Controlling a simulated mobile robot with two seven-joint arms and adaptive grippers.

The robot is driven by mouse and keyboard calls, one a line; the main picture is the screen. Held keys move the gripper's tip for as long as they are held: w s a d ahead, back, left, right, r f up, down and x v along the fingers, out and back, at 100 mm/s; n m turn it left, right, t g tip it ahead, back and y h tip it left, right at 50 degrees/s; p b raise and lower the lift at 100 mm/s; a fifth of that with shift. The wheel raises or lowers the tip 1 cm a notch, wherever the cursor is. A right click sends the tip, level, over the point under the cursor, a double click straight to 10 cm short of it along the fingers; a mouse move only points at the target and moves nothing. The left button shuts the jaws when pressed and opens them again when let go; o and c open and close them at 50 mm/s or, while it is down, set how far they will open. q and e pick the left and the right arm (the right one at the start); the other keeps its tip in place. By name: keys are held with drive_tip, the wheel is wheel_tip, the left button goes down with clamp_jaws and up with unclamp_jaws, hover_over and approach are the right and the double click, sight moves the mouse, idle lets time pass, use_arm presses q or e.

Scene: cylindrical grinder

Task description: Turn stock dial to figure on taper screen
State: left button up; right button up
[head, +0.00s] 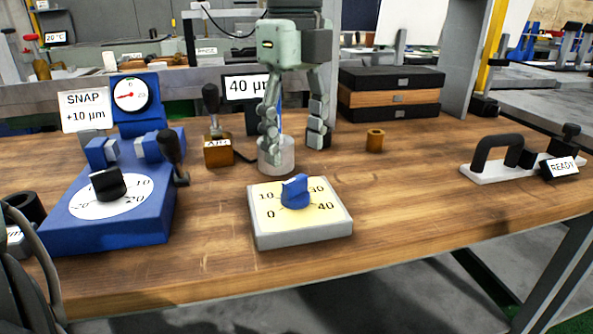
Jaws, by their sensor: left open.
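A square dial box (300,235) with a yellow face marked 0, 10, 30 and 40 sits at the front middle of the table. Its blue knob (296,193) covers the top of the scale, toward which it seems to point. A sign reading 40 µm (243,88) stands behind, its right part hidden by my left gripper. Another sign reads SNAP +10 µm (86,111); which one is the taper screen I cannot tell. My left gripper (293,145) hangs open, fingers down, behind the dial box and beside a short silver cylinder (277,156). My right gripper is not in view.
A blue gauge base (110,232) with a black knob (108,184) and a round gauge (131,95) stands left. A brown block (218,153), a small brass piece (375,140), stacked cases (391,92) and a white handled plate (510,172) surround. Table front right is clear.

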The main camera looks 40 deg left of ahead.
sight(295, 178)
use_arm(q)
wheel_tip(295, 178, down, 7)
drive_tip(key=shift+r, duration=0.15)
drive_tip(key=c, duration=1.1)
